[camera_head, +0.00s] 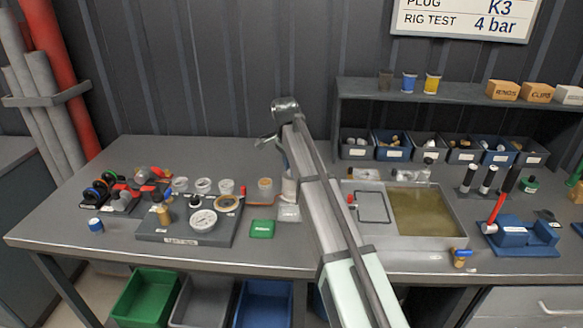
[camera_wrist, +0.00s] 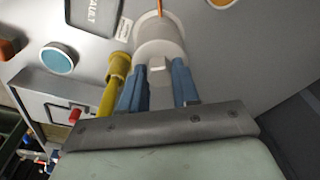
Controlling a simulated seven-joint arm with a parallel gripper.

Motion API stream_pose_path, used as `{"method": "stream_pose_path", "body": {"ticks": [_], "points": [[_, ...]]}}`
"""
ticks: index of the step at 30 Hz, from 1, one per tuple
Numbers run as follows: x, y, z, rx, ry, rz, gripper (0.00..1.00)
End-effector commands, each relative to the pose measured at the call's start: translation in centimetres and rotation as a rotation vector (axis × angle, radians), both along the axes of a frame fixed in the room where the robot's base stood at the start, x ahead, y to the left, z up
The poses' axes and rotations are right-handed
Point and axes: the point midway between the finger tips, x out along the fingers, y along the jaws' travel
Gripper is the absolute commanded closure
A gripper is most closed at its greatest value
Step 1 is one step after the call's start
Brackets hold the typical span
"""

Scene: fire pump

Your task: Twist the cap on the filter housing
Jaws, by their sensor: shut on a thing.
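The filter housing (camera_head: 289,187) is a pale upright cylinder on a light base, just left of my arm in the head view. In the wrist view the pale grey housing (camera_wrist: 160,28) fills the top middle. Its cap (camera_wrist: 158,64), with a raised lug, is at the near end. My gripper (camera_wrist: 158,78) has its blue fingers on both sides of the cap, shut on it. In the head view my arm partly hides the gripper and the cap.
A yellow fitting (camera_wrist: 117,70) stands close beside the left finger in the wrist view. A water tray (camera_head: 445,243) is to the right.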

Motion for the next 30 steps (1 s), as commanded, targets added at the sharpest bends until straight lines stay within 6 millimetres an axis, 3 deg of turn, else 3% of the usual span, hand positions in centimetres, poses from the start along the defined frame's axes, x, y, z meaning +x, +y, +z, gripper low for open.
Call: {"method": "stream_pose_path", "body": {"ticks": [15, 24, 25, 30], "points": [[0.19, 0.06, 0.06, 0.000, -0.002, -0.327, 1.00], [0.17, 0.04, 0.07, 0.000, -0.002, -0.358, 1.00], [0.17, 0.04, 0.07, 0.000, -0.001, -0.357, 0.67], [0.14, 0.04, 0.05, 0.000, -0.001, -0.356, 0.50]]}}
